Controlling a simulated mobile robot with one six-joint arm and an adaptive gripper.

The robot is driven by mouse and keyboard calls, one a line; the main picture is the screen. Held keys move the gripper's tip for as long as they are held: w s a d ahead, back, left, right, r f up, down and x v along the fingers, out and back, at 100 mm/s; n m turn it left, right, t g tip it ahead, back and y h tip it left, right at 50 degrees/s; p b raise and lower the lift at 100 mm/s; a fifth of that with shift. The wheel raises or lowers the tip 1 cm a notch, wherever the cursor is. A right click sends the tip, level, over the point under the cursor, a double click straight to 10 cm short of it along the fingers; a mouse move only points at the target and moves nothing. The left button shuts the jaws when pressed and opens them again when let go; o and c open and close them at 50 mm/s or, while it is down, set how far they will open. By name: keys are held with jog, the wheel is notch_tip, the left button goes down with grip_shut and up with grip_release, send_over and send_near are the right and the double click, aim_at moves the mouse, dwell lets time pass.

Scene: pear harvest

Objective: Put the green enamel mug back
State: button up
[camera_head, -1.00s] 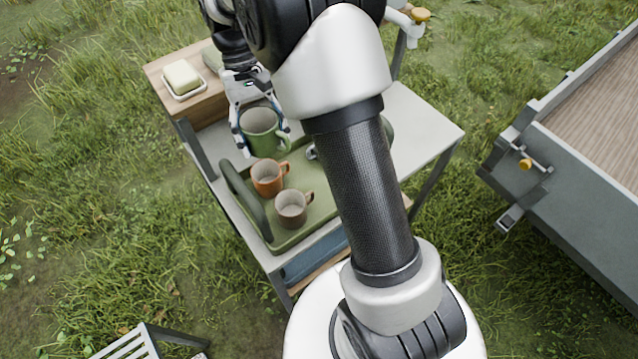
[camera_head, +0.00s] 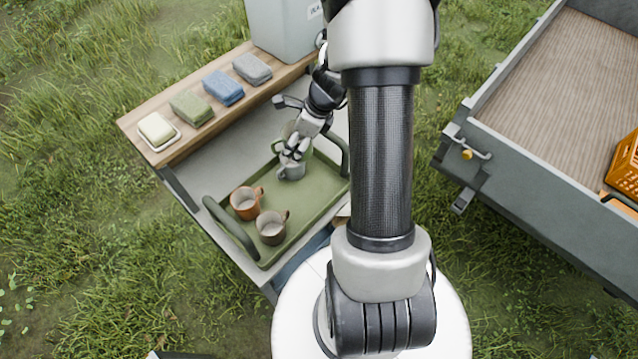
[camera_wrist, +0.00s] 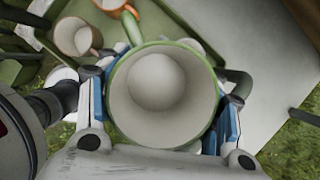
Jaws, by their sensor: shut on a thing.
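The green enamel mug (camera_wrist: 165,92) is in my gripper (camera_wrist: 163,105). In the wrist view its pale inside faces the camera and a blue-and-white finger presses on each side. In the head view my gripper (camera_head: 294,148) is over the far right part of the green tray (camera_head: 318,188), and the mug (camera_head: 303,130) is mostly hidden behind it. I cannot tell whether the mug touches the tray. An orange mug (camera_head: 245,203) and a brown mug (camera_head: 272,228) stand at the tray's near left end.
The tray has upright dark green handles (camera_head: 231,228) at its ends. A wooden shelf (camera_head: 150,112) behind holds a soap dish (camera_head: 158,131), folded cloths (camera_head: 222,87) and a grey container (camera_head: 283,30). A cart bed (camera_head: 550,90) is at right. The tray's middle is clear.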

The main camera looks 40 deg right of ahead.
jog(key=s+d+m+h, duration=0.1)
jog(key=s+d+m, duration=0.3)
notch_tip(320, 180, down, 20)
jog(key=b, duration=1.1)
jog(key=shift+a+f, duration=0.1)
jog(key=shift+a, duration=0.05)
jog(key=shift+f+b, duration=0.15)
jog(key=shift+b, duration=0.25)
jog(key=o, duration=0.8)
jog(key=shift+o, duration=0.8)
